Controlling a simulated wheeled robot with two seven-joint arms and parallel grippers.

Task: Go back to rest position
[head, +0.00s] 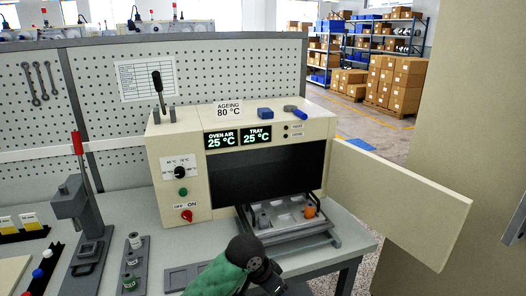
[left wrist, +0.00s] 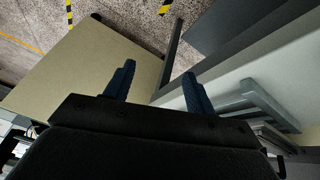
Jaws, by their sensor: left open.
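My left arm comes in at the bottom middle of the head view, with a green link and a black wrist. Its gripper (left wrist: 158,88) shows in the left wrist view with two blue fingers wide apart and nothing between them. In the head view the wrist is in front of the bench, just below the tray (head: 308,231) of the ageing oven (head: 160,150). The oven door (head: 400,195) stands open to the right. The tray sits out at the oven mouth and bears an orange piece (head: 310,212) and grey pieces. My right gripper is not seen.
A red-handled press (head: 78,205), a rack with spools (head: 135,262) and small coloured pieces are on the left of the bench. A pegboard (head: 110,110) stands behind. The beige panel (head: 455,120) at the right is close to the open door. Shelves and cartons are far behind.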

